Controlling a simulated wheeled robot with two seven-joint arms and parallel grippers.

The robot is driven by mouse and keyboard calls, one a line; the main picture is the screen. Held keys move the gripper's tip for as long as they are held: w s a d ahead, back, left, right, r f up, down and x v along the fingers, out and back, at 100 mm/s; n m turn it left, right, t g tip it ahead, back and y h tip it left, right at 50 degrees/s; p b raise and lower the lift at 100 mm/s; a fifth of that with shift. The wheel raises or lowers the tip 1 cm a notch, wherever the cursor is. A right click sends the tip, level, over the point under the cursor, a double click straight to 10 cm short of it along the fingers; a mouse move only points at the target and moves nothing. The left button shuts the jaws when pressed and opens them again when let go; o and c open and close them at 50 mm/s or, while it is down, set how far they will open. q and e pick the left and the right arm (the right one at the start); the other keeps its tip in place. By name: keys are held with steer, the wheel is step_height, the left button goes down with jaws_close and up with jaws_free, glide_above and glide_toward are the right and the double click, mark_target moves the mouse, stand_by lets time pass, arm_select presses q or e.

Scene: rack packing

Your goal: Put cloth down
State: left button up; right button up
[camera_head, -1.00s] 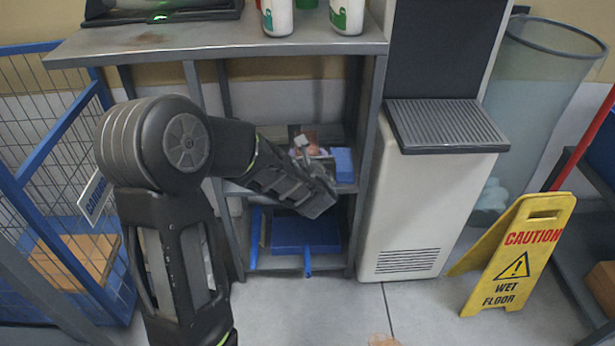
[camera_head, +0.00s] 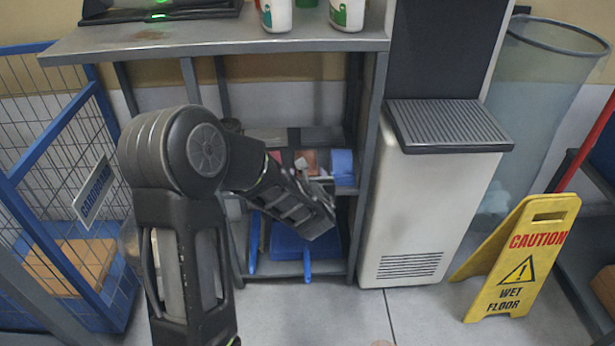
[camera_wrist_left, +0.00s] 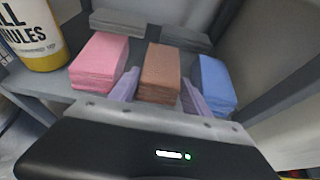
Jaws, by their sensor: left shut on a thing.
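In the left wrist view a folded brown cloth stack (camera_wrist_left: 161,74) sits between the two pale fingers of my left gripper (camera_wrist_left: 159,92), which is shut on it. A pink cloth stack (camera_wrist_left: 98,62) is to its left and a blue cloth stack (camera_wrist_left: 216,84) to its right, on the shelf (camera_wrist_left: 55,84). In the head view the brown cloth (camera_head: 308,159) shows just beyond my left gripper (camera_head: 316,183), beside the blue stack (camera_head: 343,166). My wrist hides part of this shelf. I cannot tell whether the cloth's underside touches the shelf. My right gripper is not in view.
Grey stacks (camera_wrist_left: 185,38) lie behind the cloths. A bottle (camera_wrist_left: 32,35) stands at the shelf's left. A metal side post (camera_head: 371,150) bounds the shelf at right. Below is a blue dustpan-like item (camera_head: 290,240). A blue cage cart (camera_head: 50,175) stands left, a wet-floor sign (camera_head: 518,260) right.

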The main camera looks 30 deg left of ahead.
arm_select(q)
steer(key=o, duration=1.4)
steer(key=shift+r, duration=0.1)
steer(key=shift+s+d+r, duration=0.15)
steer(key=shift+s+d, duration=0.05)
steer(key=shift+s, duration=0.05)
steer(key=b+v, duration=0.4)
steer(key=v, duration=0.7)
steer(key=shift+s+d, duration=0.1)
steer(key=shift+d, duration=0.05)
